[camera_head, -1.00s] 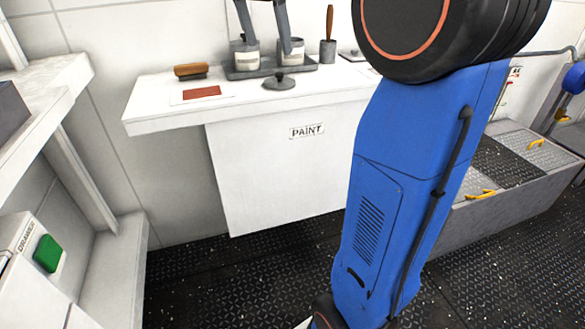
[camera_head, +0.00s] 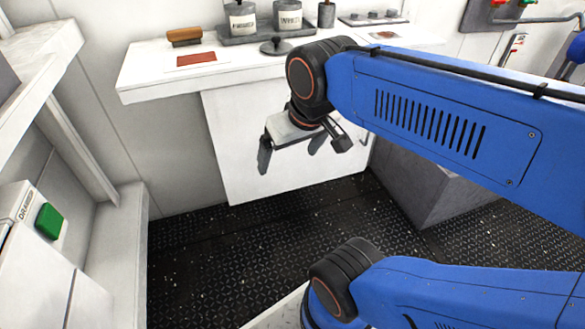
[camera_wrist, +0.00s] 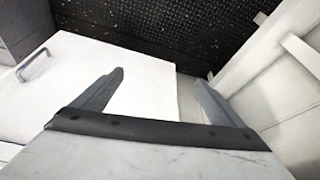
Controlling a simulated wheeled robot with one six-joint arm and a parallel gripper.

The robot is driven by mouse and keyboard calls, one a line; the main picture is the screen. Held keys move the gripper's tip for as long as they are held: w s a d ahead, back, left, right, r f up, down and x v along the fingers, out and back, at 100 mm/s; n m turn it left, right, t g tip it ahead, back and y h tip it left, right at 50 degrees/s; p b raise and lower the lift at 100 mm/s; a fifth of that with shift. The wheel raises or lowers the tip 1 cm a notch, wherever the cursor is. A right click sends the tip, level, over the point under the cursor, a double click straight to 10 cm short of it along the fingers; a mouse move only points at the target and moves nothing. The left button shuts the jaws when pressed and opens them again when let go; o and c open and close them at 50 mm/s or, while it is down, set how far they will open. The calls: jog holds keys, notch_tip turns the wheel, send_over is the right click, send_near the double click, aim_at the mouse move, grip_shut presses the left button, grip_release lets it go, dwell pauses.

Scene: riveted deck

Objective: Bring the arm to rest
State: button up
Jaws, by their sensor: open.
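My blue arm folds in from the right in the head view, with its wrist in front of the white paint bench (camera_head: 270,150). My gripper (camera_head: 291,157) hangs below the wrist, fingers pointing down, open and empty. It is in front of the bench's front panel and touches nothing that I can see. In the wrist view my gripper's two grey fingers (camera_wrist: 159,77) are spread apart with nothing between them. The white panel and dark floor show beyond them.
On the bench are two labelled pots (camera_head: 242,18) in a grey tray (camera_head: 262,36), a dark lid (camera_head: 276,47), a wooden-handled brush (camera_head: 185,36) and a red card (camera_head: 196,58). A white shelf unit (camera_head: 120,255) stands left. The dark deck (camera_head: 215,265) in front is clear.

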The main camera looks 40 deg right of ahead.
jog(key=shift+s+a+f+n, duration=0.2)
jog(key=shift+s+f, duration=0.25)
jog(key=shift+f, duration=0.3)
jog(key=shift+s+a+f+n, duration=0.1)
jog(key=shift+s+f+n, duration=0.3)
jog(key=shift+f, duration=0.3)
